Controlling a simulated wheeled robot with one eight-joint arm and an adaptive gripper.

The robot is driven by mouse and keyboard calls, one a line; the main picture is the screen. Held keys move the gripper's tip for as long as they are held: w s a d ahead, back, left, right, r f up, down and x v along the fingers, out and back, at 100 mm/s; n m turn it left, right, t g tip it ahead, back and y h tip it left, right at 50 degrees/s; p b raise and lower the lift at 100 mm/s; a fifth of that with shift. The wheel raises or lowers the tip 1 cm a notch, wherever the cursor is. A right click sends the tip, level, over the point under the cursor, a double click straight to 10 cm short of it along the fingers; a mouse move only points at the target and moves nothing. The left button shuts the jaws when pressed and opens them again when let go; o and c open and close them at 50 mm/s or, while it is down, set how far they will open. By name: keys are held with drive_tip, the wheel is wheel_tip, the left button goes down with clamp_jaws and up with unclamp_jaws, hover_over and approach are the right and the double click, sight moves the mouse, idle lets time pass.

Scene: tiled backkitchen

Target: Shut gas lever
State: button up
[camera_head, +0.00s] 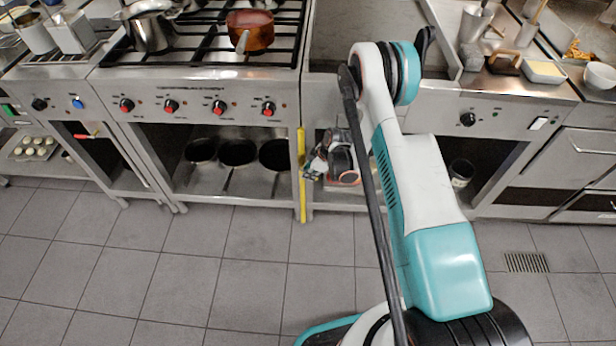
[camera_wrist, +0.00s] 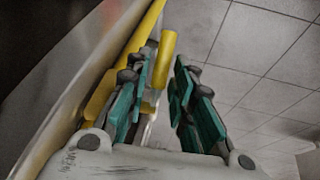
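A vertical yellow gas pipe (camera_head: 302,190) runs down the front of the counter, right of the stove. In the wrist view the yellow pipe (camera_wrist: 151,22) runs along the left. A short yellow lever (camera_wrist: 168,46) shows near the fingertips, in the gap between them. My gripper (camera_head: 318,165) is low beside the pipe, just to its right. In the wrist view my gripper (camera_wrist: 164,75) is open, with teal pads on both sides. The lever looks clear of both pads; whether it touches them I cannot tell. In the head view the lever is not clearly visible.
The stove (camera_head: 198,85) has several red knobs, and a copper pot (camera_head: 250,32) stands on it. Dark pots (camera_head: 238,153) sit on the shelf below. A counter (camera_head: 515,85) lies to the right. The tiled floor (camera_head: 200,280) in front is clear.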

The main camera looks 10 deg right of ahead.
drive_tip(key=shift+x, duration=1.05)
clamp_jaws()
